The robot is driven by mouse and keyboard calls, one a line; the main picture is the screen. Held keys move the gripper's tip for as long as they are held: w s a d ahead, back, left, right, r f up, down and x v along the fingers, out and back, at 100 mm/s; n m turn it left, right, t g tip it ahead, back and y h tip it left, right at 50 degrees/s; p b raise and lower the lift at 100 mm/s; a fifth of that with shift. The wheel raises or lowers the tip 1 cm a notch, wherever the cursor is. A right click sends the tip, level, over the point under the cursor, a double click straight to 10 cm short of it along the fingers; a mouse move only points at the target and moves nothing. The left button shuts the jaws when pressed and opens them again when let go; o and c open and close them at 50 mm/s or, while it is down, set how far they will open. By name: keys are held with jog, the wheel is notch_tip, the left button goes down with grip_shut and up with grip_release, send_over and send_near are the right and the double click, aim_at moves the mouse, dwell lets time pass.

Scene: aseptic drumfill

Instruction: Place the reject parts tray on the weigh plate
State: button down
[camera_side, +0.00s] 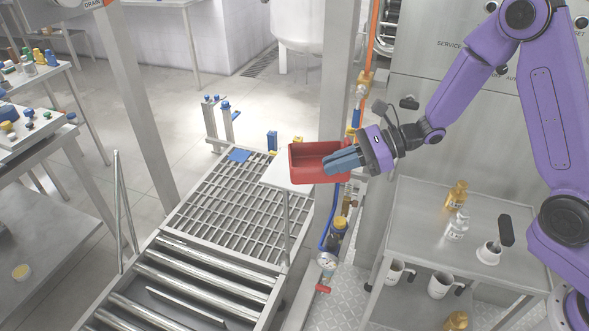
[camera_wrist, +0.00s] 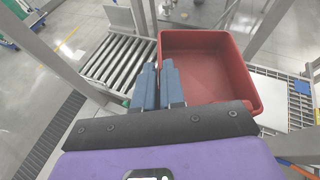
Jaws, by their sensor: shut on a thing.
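The red parts tray (camera_side: 305,176) is an open, empty-looking bin, held about level. My gripper (camera_side: 332,162) is shut on its near wall, with blue fingers on either side of that wall. In the wrist view the tray (camera_wrist: 212,80) extends to the right of my gripper's fingers (camera_wrist: 158,70). A pale flat plate on a thin post, which looks like the weigh plate (camera_side: 272,180), shows in the side view below and left of the tray. The tray overlaps the plate's right part in the picture. I cannot tell whether they touch.
A slatted grating (camera_side: 228,208) and a roller conveyor (camera_side: 200,272) lie left of and below the plate. An upright post (camera_side: 338,95) with hoses and a gauge (camera_side: 326,261) stands close by. A steel cart (camera_side: 405,225) with bottles is at the right.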

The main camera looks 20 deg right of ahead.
jog(key=w+d+m+t+h, duration=0.1)
jog(key=w, duration=0.1)
jog(key=w+d+r+m+t+h, duration=0.1)
jog(key=w+m+t, duration=0.1)
jog(key=w+d+m+t+h, duration=0.1)
jog(key=w+d, duration=0.1)
jog(key=shift+r+m+t, duration=0.15)
jog(key=shift+m+t, duration=0.25)
jog(key=f, duration=0.4)
jog(key=shift+w+d, duration=0.25)
jog(key=shift+f+t+h, duration=0.3)
jog(key=shift+f, duration=0.15)
jog(key=shift+n, duration=0.3)
jog(key=w+a+f, duration=0.1)
jog(key=w+f, duration=0.2)
jog(key=w, duration=0.1)
jog(key=w+a+f, duration=0.1)
jog(key=w+f, duration=0.2)
jog(key=w, duration=0.1)
jog(key=w+a+f, duration=0.2)
jog(key=w+f, duration=0.1)
jog(key=w, duration=0.1)
jog(key=shift+w+f, duration=0.25)
jog(key=shift+w, duration=0.1)
jog(key=shift+w+a+f, duration=0.1)
jog(key=shift+f, duration=0.8)
jog(key=shift+w+a+f, duration=0.1)
jog(key=shift+f, duration=0.75)
jog(key=shift+f, duration=0.1)
